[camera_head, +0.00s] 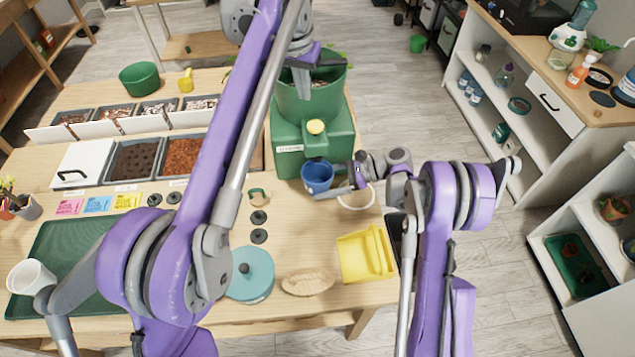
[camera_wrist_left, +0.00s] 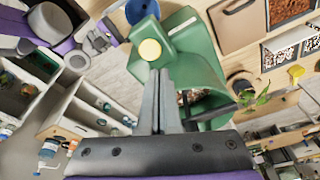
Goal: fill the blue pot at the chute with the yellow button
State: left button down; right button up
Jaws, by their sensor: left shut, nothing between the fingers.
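The green chute machine (camera_head: 313,150) stands at the table's right edge, with a yellow button (camera_head: 316,127) on its front. The button also shows in the left wrist view (camera_wrist_left: 150,49). My left gripper (camera_head: 303,92) is shut and empty, above and behind the button in front of the hopper; its fingertips (camera_wrist_left: 158,72) point towards the button and look apart from it. The blue pot (camera_head: 317,177) is upright at the chute's foot, its inside dark; its contents cannot be made out. My right gripper (camera_head: 348,178) is shut on the pot's right side. Part of the pot shows in the wrist view (camera_wrist_left: 142,10).
Soil bins (camera_head: 133,160) line the table's back left. A teal lidded pot (camera_head: 251,275), a wooden dish (camera_head: 308,282) and a yellow scoop tray (camera_head: 366,254) lie in front. A green mat (camera_head: 62,250) is at left. Shelves (camera_head: 530,95) stand at right beyond open floor.

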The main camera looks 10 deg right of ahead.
aim_at(316, 125)
pick_arm(q)
jog(key=shift+m, duration=0.3)
jog(key=shift+w+d+f, duration=0.15)
jog(key=shift+d+f, duration=0.25)
jog(key=shift+f, duration=0.8)
jog(key=shift+w+d+f, duration=0.1)
jog(key=shift+d+f, duration=0.35)
jog(key=shift+f, duration=0.7)
jog(key=shift+w+d+f, duration=0.15)
jog(key=shift+d+f, duration=0.25)
jog(key=shift+f, duration=0.8)
jog(key=shift+s+x, duration=0.15)
jog(key=shift+x, duration=0.55)
jog(key=shift+s+x, duration=0.15)
jog(key=shift+x, duration=0.55)
jog(key=shift+a+f, duration=0.1)
jog(key=shift+a, duration=0.05)
dwell(2.6)
